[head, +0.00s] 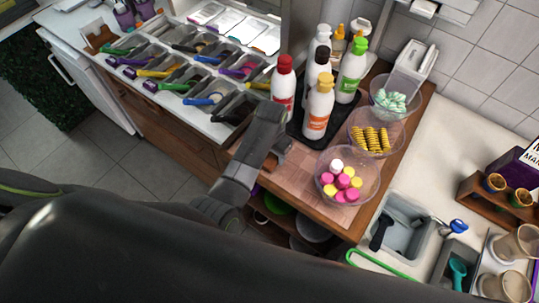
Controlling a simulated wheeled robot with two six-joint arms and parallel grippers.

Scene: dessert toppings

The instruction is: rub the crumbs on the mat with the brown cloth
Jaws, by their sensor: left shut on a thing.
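The pinkish checked mat (297,181) lies on the wooden counter, partly under a clear bowl of colourful pieces. My left gripper (277,152) is low over the mat's far left part, with its arm reaching in from below. It is shut on the brown cloth (284,144), of which only a small brown bit shows beside the fingers. I cannot tell whether the cloth touches the mat. No crumbs can be made out at this size; my arm hides part of the mat. My right gripper is not in view.
The clear bowl (347,178) of pink, yellow and white pieces stands right of the gripper. Squeeze bottles (319,110) stand on a dark tray just behind. Topping bins with coloured scoops (203,98) are at the left.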

